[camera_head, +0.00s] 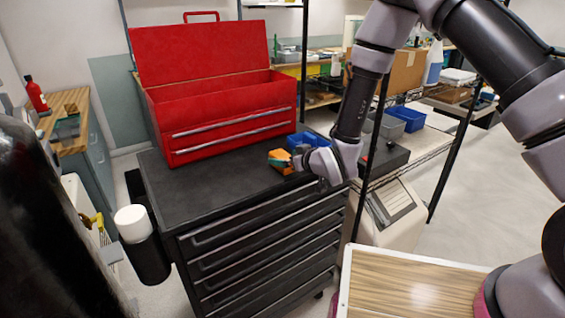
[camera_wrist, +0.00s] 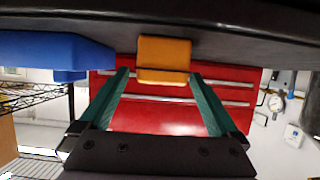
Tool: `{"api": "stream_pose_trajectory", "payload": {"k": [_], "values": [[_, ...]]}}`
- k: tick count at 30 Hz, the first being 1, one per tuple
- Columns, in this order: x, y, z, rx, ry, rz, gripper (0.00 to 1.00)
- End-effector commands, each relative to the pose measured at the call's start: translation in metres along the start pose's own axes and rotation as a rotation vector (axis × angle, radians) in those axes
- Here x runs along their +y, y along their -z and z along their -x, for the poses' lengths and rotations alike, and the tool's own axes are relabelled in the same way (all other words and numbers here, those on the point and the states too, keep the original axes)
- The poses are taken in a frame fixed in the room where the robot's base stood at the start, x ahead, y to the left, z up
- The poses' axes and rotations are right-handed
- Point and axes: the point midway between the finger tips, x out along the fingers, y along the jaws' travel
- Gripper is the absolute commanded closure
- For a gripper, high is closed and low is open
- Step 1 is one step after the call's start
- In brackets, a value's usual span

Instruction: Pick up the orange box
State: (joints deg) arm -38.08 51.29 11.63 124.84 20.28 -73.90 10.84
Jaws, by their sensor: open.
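The orange box (camera_head: 280,158) sits on the black top of the drawer cabinet (camera_head: 210,190), in front of the red toolbox's right end. In the wrist view the orange box (camera_wrist: 164,58) is at the upper middle, just past the fingertips and between their lines. My gripper (camera_wrist: 160,74) is open, with its two green fingers apart and nothing held between them. In the head view my gripper (camera_head: 294,160) is at the right of the orange box, close to it. My wrist hides part of the cabinet top there.
The open red toolbox (camera_head: 220,120) stands behind the orange box. A blue bin (camera_head: 308,140) is close by at the back right and shows at the left of the wrist view (camera_wrist: 50,48). The cabinet top's front left is clear. A wire shelf rack stands to the right.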

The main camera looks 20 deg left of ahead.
Motion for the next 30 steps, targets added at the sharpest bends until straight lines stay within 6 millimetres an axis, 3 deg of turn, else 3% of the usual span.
{"api": "stream_pose_trajectory", "payload": {"k": [7,16,17,24,30], "values": [[-0.001,-0.001,-0.037,0.0,0.0,0.0,0.03],[-0.001,0.0,-0.044,0.0,0.0,0.0,0.03],[-0.001,0.0,-0.044,0.0,0.0,0.0,0.06],[-0.001,0.0,-0.044,0.0,0.0,0.0,0.98],[-0.001,0.0,-0.043,0.0,0.0,0.0,0.99]]}}
